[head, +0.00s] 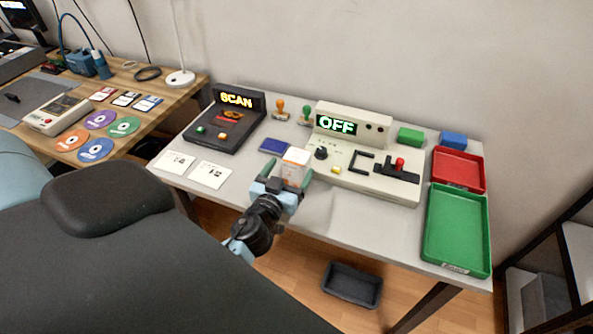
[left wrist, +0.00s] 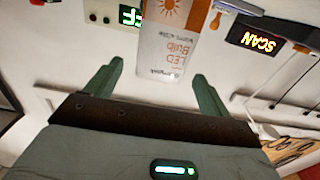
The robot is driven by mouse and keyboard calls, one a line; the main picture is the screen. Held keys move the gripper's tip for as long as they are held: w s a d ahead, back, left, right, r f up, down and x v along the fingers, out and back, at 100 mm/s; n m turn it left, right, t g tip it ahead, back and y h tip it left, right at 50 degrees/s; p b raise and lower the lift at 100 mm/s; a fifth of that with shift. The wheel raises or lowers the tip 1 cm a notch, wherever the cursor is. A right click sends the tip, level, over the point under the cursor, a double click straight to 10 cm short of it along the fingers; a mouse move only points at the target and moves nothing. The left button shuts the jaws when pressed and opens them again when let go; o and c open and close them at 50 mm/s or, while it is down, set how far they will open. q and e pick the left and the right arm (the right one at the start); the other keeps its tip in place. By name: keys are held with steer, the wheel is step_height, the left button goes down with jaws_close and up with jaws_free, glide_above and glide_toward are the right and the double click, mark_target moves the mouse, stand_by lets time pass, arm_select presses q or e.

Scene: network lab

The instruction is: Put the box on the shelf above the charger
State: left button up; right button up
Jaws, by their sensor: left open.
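The box is a small white and orange LED bulb carton (head: 296,157) standing on the grey table, left of the middle. My left gripper (head: 287,174) is open at its near side, with the fingers spread to either side of the box's lower part in the picture. In the left wrist view the box (left wrist: 170,38) lies ahead, in line with the gap between the green fingertips (left wrist: 158,70); I cannot tell whether they touch it. A dark-framed shelf unit (head: 535,232) stands at the right edge, only partly in view. I cannot make out a charger. My right gripper is not in view.
Close around the box are a dark blue flat item (head: 275,146), the SCAN device (head: 226,119) and the OFF console (head: 372,172). Red (head: 459,170) and green (head: 456,228) trays lie at the table's right. A dark bin (head: 352,284) is on the floor.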

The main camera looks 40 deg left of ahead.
mark_target(297, 159)
arm_select(q)
steer(key=shift+p+x, duration=0.3)
steer(key=shift+x, duration=2.25)
steer(key=shift+d+f, duration=0.15)
steer(key=c, duration=1.1)
